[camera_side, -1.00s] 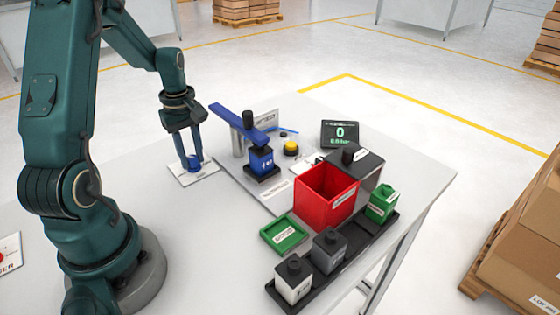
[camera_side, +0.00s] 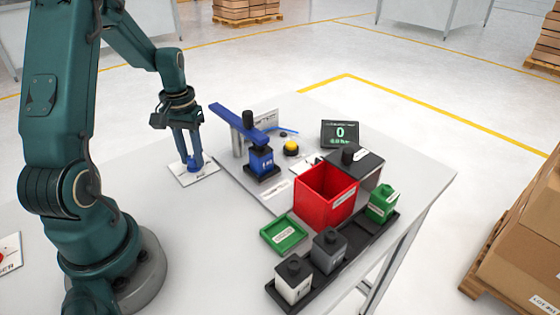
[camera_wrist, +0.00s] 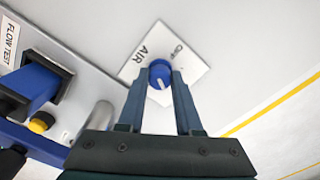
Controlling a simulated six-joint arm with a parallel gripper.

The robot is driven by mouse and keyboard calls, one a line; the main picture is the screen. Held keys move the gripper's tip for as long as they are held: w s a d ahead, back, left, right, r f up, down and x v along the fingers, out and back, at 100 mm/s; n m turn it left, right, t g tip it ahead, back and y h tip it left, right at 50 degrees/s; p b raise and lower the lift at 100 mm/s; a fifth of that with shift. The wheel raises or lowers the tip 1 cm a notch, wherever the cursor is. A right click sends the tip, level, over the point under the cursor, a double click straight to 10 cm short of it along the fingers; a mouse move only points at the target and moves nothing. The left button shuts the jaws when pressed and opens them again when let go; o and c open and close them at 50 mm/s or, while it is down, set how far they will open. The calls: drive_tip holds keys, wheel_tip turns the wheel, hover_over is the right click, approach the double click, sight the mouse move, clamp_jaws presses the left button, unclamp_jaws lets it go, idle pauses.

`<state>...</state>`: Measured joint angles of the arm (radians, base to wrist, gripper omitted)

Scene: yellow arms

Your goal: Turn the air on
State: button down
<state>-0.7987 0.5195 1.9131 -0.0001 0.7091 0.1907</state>
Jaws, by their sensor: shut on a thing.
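The air knob is a round blue knob (camera_wrist: 160,73) with a pale pointer mark, on a white plate (camera_wrist: 184,50) lettered AIR and OFF in the wrist view. My gripper (camera_wrist: 161,77) has its two fingers closed on the knob, one on each side. In the side view my gripper (camera_side: 192,160) points down onto the knob (camera_side: 193,164) on its plate (camera_side: 190,178) at the left of the table. The display (camera_side: 340,134) reads 0 with a bar unit under it.
Right of the knob stands a blue-armed test station (camera_side: 245,125) with a yellow button (camera_side: 291,149). Further right are a red bin (camera_side: 325,195), a green tray (camera_side: 283,234) and a black rack (camera_side: 345,258) with grey and green blocks. The table front is clear.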

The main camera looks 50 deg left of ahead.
sight(192, 157)
drive_tip(key=shift+m, duration=1.9)
drive_tip(key=c, duration=0.6)
unclamp_jaws()
drive_tip(key=shift+r, duration=0.15)
drive_tip(key=shift+r, duration=2.45)
